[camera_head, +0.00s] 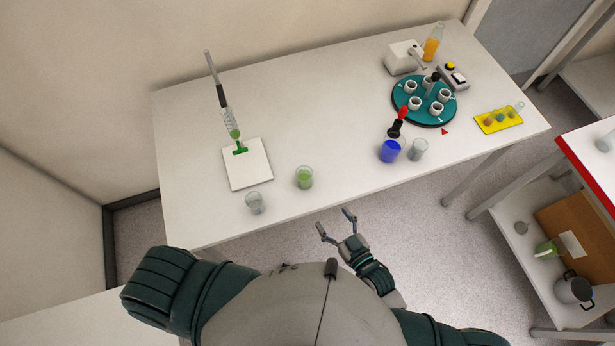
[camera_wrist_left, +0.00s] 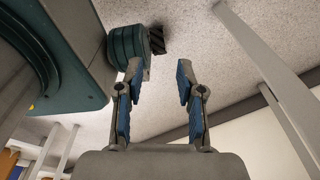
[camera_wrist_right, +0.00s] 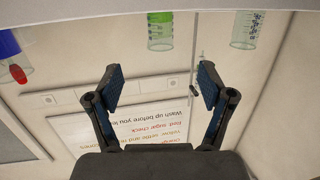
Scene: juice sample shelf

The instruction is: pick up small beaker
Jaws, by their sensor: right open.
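Beakers stand upright on the white table. A clear beaker (camera_head: 256,203) is near the front left, and a beaker with green liquid (camera_head: 304,177) is to its right. A blue beaker (camera_head: 390,151) and another clear beaker (camera_head: 418,149) stand farther right. I cannot tell which is meant as the small one. My right gripper (camera_head: 333,218) is open and empty off the table's front edge, apart from the beakers. The right wrist view shows the green beaker (camera_wrist_right: 160,30) and a clear beaker (camera_wrist_right: 246,28) beyond its fingers. My left gripper (camera_wrist_left: 158,75) is open and empty, facing the floor.
A white tile (camera_head: 248,170) with a green stand and upright tool is at the left. The middle back is clear.

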